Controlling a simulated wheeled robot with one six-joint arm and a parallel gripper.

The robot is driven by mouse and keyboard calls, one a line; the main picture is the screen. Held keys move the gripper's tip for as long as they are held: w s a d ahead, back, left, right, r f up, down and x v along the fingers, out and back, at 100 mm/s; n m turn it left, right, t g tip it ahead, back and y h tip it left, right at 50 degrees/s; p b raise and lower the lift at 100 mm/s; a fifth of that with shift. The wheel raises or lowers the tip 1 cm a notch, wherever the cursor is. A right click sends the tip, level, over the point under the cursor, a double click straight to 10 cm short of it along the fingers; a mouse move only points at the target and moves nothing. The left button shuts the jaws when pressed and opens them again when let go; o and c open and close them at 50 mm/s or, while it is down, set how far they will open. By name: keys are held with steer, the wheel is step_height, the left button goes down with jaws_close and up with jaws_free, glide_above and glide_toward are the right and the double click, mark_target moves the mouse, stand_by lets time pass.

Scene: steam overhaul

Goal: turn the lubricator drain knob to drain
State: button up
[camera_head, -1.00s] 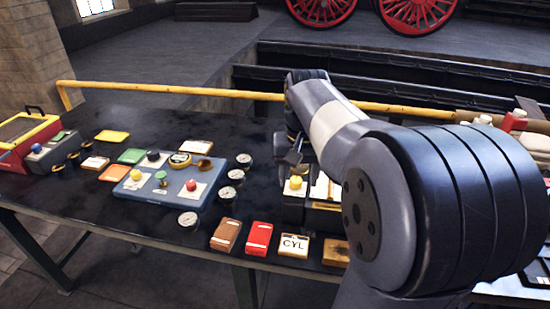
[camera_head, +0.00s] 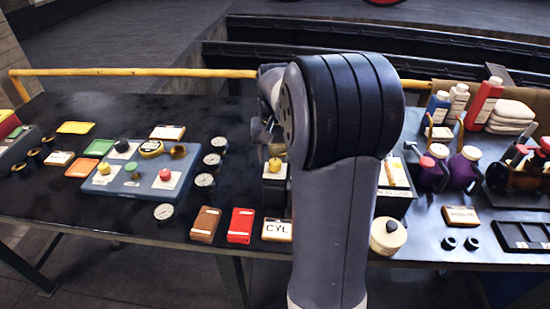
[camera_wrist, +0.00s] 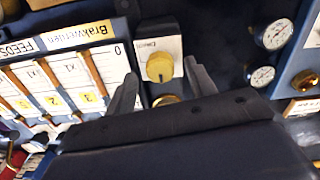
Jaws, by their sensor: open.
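The drain knob (camera_wrist: 160,67) is a round yellow knob on a white labelled plate, in the upper middle of the wrist view. It also shows in the head view as the yellow knob (camera_head: 275,164) on the dark lubricator box (camera_head: 275,192), partly hidden by my arm. My gripper (camera_wrist: 160,82) is open and empty, its two dark fingers on either side of the knob in the picture. I cannot tell how far above the knob it is. In the head view my gripper (camera_head: 264,138) is just above the knob, mostly hidden by my arm.
Left of the knob in the wrist view is a FEEDS panel (camera_wrist: 60,80) with several levers. Gauges (camera_head: 205,180) and a blue board (camera_head: 140,180) with knobs are to the left. Coloured boxes (camera_head: 240,225) line the front edge. Bottles (camera_head: 484,100) stand at the right.

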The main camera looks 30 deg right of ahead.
steer(key=shift+f, duration=0.7)
steer(key=shift+c, duration=0.5)
steer(key=c, duration=0.9)
steer(key=shift+o, duration=0.2)
